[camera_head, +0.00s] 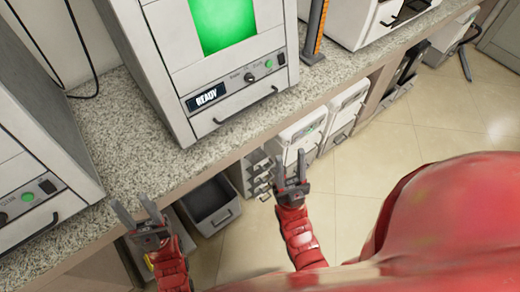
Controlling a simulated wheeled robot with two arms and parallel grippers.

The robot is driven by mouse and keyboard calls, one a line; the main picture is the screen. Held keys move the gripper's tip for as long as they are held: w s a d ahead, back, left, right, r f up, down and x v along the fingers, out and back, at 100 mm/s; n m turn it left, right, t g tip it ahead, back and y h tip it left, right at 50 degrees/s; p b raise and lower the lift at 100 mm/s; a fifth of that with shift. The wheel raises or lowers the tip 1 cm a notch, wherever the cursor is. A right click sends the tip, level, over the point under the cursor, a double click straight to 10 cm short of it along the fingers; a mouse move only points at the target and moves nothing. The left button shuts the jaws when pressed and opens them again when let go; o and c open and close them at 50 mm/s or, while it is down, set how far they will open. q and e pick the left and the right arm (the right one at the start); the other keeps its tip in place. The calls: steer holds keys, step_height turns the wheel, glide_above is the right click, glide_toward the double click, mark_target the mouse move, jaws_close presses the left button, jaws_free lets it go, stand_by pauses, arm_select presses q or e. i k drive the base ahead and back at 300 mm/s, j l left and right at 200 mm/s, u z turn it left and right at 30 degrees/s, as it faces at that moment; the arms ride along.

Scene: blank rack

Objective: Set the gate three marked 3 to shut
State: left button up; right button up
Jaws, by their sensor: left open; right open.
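I cannot make out a gate marked 3 in this view. A white machine (158,62) with a lit green window (222,22) stands on the counter. My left gripper (130,201) is open and empty, over the counter's front edge at lower left. My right gripper (290,157) is open and empty, in front of the white units under the counter. Neither gripper visibly holds anything.
The speckled counter (135,150) runs diagonally. A grey bin (208,203) and white units (345,108) are below. Tiled floor (400,140) is open at right.

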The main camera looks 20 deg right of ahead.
mark_target(258, 174)
steer(key=k+j+z, duration=0.15)
steer(key=j+z, duration=0.25)
steer(key=k+j+z, duration=0.2)
steer(key=z, duration=0.25)
